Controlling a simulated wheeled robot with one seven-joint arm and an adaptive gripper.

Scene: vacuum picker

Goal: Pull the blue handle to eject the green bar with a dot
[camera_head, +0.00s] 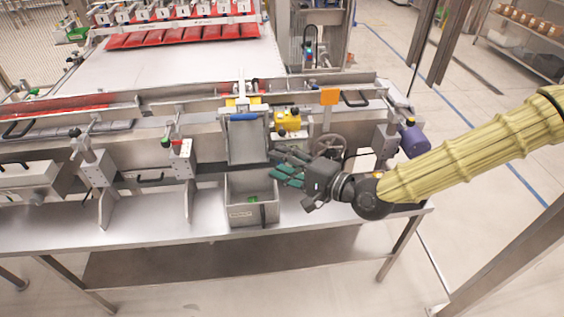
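The blue handle (244,117) is a short horizontal bar at the top of a sloped grey metal chute (247,143), in the middle of the head view. An open grey metal bin (240,213) stands under the chute on the lower shelf. A small green piece (253,199) lies in the bin; it is too small to tell whether it is a bar or bears a dot. My gripper (274,167), with dark and green fingers, is right of and below the handle, apart from it, near the bin's upper right side. Its fingers look spread, and nothing shows between them.
A yellow box with a button (288,120) sits right of the chute. A handwheel (331,146), an orange plate (330,97) and a purple motor (413,139) are farther right. Clamp posts (184,160) stand to the left. Red packs (185,33) lie at the back.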

